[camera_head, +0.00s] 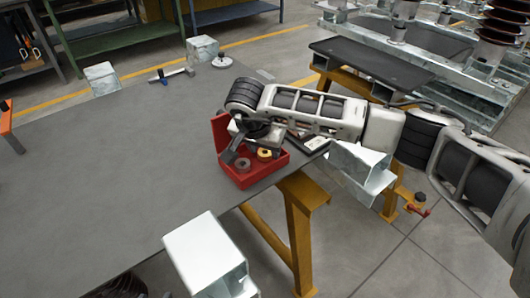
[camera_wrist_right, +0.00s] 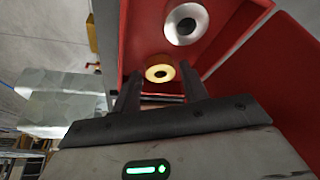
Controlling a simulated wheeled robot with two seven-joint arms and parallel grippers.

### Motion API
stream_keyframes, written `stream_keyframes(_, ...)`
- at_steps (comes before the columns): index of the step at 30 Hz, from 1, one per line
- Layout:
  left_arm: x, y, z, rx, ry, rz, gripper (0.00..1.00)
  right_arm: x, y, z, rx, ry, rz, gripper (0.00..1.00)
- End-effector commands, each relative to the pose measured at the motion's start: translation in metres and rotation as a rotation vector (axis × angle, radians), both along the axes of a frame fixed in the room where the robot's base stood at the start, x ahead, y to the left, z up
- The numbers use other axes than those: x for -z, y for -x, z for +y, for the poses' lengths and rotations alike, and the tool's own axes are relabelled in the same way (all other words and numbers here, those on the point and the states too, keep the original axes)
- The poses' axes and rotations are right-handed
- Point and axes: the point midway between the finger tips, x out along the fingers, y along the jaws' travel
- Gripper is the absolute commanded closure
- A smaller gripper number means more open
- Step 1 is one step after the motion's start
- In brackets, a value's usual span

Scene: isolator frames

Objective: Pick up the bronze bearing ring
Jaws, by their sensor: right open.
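The bronze bearing ring (camera_head: 264,153) lies in an open red box (camera_head: 244,181) on the grey table. A grey metal ring (camera_head: 242,164) lies to its left in the same box. My right gripper (camera_head: 236,148) is over the box, pointing down. In the right wrist view, the bronze ring (camera_wrist_right: 159,73) shows just beyond and between the open, empty fingers (camera_wrist_right: 160,84). The grey ring (camera_wrist_right: 185,24) is farther up in that view. I cannot tell the exact height of the fingertips above the ring. My left gripper is not in view.
A dark flat item (camera_head: 313,144) lies right of the box, partly behind my right arm.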

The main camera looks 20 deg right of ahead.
Motion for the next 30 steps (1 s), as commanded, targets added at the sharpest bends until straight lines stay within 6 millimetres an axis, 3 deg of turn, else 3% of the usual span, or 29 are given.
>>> stream_keyframes(8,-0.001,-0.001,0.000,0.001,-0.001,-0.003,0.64,0.003,-0.001,0.000,-0.001,-0.001,-0.001,0.56)
stream_keyframes(12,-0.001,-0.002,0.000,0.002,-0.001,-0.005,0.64,0.003,-0.001,0.000,-0.001,-0.001,-0.001,0.92)
stream_keyframes(23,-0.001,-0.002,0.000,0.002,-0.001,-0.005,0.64,-0.001,-0.002,0.000,0.000,-0.002,-0.003,0.92)
stream_keyframes(30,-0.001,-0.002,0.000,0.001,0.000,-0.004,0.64,-0.026,-0.002,-0.001,0.000,-0.002,-0.006,0.92)
